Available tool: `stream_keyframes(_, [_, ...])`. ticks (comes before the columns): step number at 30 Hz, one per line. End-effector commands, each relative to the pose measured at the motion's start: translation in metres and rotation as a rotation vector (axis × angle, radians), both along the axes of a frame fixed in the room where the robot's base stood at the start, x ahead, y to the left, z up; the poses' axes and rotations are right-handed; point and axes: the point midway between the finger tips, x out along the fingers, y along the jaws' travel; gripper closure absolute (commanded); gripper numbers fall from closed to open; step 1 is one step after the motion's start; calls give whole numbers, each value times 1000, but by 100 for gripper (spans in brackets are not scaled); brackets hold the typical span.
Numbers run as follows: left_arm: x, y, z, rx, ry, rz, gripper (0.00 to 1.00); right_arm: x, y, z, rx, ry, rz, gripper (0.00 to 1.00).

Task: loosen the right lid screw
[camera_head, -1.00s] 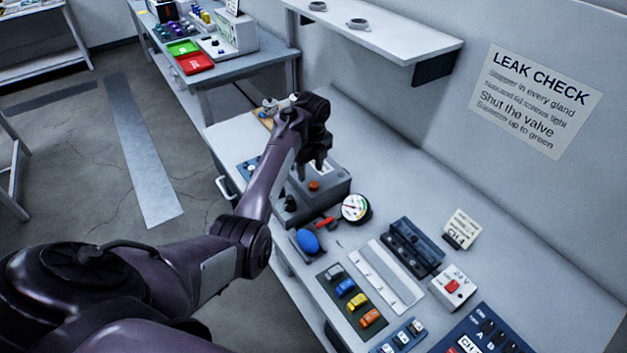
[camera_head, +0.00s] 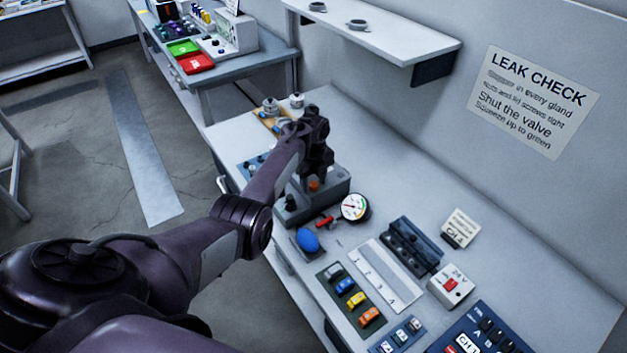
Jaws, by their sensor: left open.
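The grey box (camera_head: 327,193) with its lid stands on the bench in the middle of the view. An orange part (camera_head: 313,185) and a dark knob (camera_head: 290,202) show on it. My left gripper (camera_head: 318,174) is open, pointing down over the box close to its top. The arm and gripper hide much of the lid, and I cannot make out the right lid screw or whether a finger touches it. My right gripper is not in view.
Near the box are a round gauge (camera_head: 355,207), a red valve handle (camera_head: 324,222) and a blue bulb (camera_head: 307,240). Several coloured connectors lie on a dark mat (camera_head: 336,291). A shelf (camera_head: 405,45) overhangs the bench's back. Jars (camera_head: 270,106) stand behind the arm.

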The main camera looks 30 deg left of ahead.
Motion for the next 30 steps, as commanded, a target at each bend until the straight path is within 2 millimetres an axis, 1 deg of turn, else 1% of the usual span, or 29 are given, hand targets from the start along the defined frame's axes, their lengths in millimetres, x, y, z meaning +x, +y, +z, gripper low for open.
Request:
stream_keyframes(2, [0, 0, 0, 0, 0, 0, 53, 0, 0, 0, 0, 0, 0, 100])
stream_keyframes(3, [0, 0, 0, 0, 0, 0, 56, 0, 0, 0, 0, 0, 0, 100])
stream_keyframes(12, [0, 0, 1, 0, 0, 1, 95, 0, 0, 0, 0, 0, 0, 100])
stream_keyframes(13, [0, 0, 1, 0, 0, 1, 98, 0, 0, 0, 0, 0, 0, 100])
stream_keyframes(22, [0, 0, 1, 0, 1, 40, 98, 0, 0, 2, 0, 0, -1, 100])
stream_keyframes(26, [0, 0, 2, -1, 1, 101, 98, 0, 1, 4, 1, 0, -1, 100])
stream_keyframes(30, [0, 0, 2, -1, 2, 202, 98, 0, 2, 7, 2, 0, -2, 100])
